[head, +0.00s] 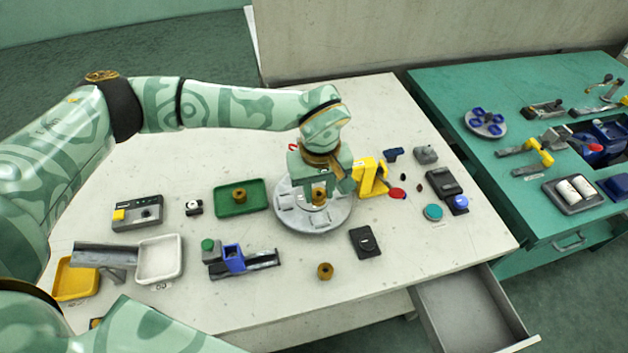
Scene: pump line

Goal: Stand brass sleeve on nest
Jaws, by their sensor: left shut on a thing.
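My left gripper (320,190) points down over the round grey plate (290,217), which carries several pale raised pads. The gripper is shut on a brass sleeve (319,197), which looks upright between the fingers. I cannot tell whether the sleeve touches the plate or hangs just above it. The nest is not clearly made out; the gripper hides part of the plate. A second brass sleeve (239,195) stands in the green tray (225,211). A third brass piece (325,271) stands on the bare table near the front. My right gripper is not in view.
A yellow fixture (371,177) with a red knob stands close right of the plate. A black pad (365,242) lies in front of it. A blue clamp on a rail (235,260) is front left. An open drawer (470,315) juts out at the front right.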

